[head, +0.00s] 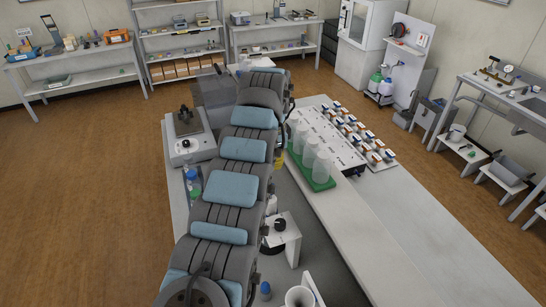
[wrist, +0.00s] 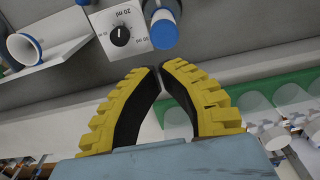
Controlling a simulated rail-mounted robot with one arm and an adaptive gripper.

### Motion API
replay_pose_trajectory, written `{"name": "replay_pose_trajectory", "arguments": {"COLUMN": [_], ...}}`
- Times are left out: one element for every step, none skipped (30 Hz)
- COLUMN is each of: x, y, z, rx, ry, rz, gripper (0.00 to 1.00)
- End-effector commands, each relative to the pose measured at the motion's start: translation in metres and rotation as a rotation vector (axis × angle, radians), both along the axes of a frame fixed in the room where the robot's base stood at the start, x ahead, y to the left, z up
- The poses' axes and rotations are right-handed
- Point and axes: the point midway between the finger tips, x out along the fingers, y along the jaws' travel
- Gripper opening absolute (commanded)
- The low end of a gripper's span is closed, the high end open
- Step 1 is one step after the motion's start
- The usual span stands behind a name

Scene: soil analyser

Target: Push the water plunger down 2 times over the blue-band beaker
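In the wrist view, my gripper (wrist: 159,67) has yellow ribbed fingers with black pads, and their tips come together with nothing between them. Just beyond the tips is a blue round-ended part (wrist: 164,34), which looks like the plunger; I see no contact with it. Beside it is a white dosing unit (wrist: 122,28) with a black knob and "20 ml" marks. A white cup with a blue rim (wrist: 24,48), possibly the blue-band beaker, is at upper left. In the head view, the dosing unit (head: 287,241) is right of my arm; my gripper (head: 279,160) is mostly hidden behind it.
A green rack (head: 318,182) of clear containers stands beyond the dosing unit, beside a white board (head: 328,138) with several small samples. A white funnel-like vessel (head: 299,296) is at the near edge. A scale-like device (head: 188,138) is left of my arm. The right bench top (head: 400,240) is clear.

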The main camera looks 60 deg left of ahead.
Motion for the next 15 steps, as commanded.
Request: {"name": "replay_pose_trajectory", "arguments": {"x": [-0.001, -0.001, -0.001, -0.001, -0.001, -0.001, -0.001, -0.001, -0.001, -0.001, -0.001, -0.001, -0.001, -0.001, 0.0], "y": [0.0, 0.0, 0.0, 0.0, 0.0, 0.0, 0.0, -0.001, -0.001, -0.001, -0.001, -0.002, -0.002, -0.002, -0.001], "z": [-0.006, -0.01, -0.015, -0.018, -0.021, -0.026, -0.03, -0.035, -0.043, -0.049, -0.055, -0.06, -0.065, -0.069, -0.074], "rx": [-0.003, -0.004, -0.004, -0.004, -0.003, -0.003, -0.003, -0.005, -0.006, -0.005, -0.006, -0.007, -0.008, -0.006, -0.003], "ry": [0.001, 0.001, 0.002, 0.001, 0.001, 0.0, 0.001, 0.003, 0.003, 0.002, 0.002, 0.004, 0.004, 0.004, 0.001], "rz": [0.001, 0.0, 0.0, 0.0, 0.0, 0.001, 0.001, 0.001, 0.001, 0.001, 0.0, 0.0, 0.0, 0.0, -0.001], "gripper": [0.0, 0.0, 0.0, 0.0, 0.0, 0.0, 0.0, 0.0, 0.0, 0.0, 0.0, 0.0, 0.0, 0.0, 0.0]}}
